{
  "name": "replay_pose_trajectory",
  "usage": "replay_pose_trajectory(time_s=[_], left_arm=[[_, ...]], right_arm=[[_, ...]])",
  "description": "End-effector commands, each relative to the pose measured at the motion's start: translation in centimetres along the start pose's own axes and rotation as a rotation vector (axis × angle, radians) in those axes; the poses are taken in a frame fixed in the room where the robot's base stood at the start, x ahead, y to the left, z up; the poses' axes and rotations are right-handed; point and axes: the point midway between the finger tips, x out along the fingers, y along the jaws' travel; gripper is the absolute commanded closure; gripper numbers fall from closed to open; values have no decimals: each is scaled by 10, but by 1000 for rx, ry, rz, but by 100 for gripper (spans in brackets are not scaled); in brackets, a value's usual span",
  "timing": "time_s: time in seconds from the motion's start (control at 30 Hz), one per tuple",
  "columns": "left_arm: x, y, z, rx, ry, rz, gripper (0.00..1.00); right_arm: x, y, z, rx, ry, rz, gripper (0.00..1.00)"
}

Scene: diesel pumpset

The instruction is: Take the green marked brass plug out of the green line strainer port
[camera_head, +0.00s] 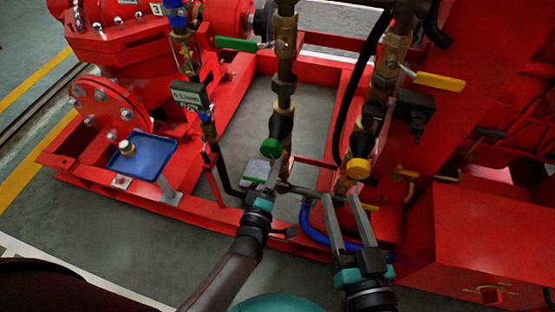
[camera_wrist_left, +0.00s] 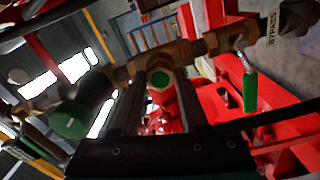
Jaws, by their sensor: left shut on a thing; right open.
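My left gripper (camera_head: 277,172) reaches up to the lower part of the green line (camera_head: 284,100), below a round green knob (camera_head: 271,147). In the left wrist view its two fingers (camera_wrist_left: 160,88) are shut on the green marked brass plug (camera_wrist_left: 160,80), whose green face shows between them. The plug is in line with the brass strainer body (camera_wrist_left: 195,50); I cannot tell whether it is still seated in the port. In the head view the fingers hide the plug. My right gripper (camera_head: 338,200) is open and empty, just right of the left one, below a yellow round knob (camera_head: 357,168).
A blue tray (camera_head: 155,160) at the left holds a small brass piece (camera_head: 127,148). A green lever (camera_head: 236,44) and a yellow lever (camera_head: 438,81) stick out from the pipes. A blue hose (camera_head: 312,230) curves close to my grippers. Red frame rails surround the pipes.

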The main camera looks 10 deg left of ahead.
Motion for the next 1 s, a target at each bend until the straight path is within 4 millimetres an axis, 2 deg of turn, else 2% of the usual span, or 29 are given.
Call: replay_pose_trajectory(time_s=[0.1, 0.23, 0.87, 1.0], left_arm=[[-1, -1, 1, -148, -1, -2, 100], [-1, -1, 1, -244, -1, -3, 100], [-2, -1, 1, -257, -1, -2, 100], [-2, -1, 1, -389, -1, -2, 100]], right_arm=[[0, 0, 0, 0, 0, 0, 50], [0, 0, 0, 0, 0, 0, 50], [0, 0, -1, 0, 0, 0, 50], [0, 0, -1, 0, 0, 0, 50]])
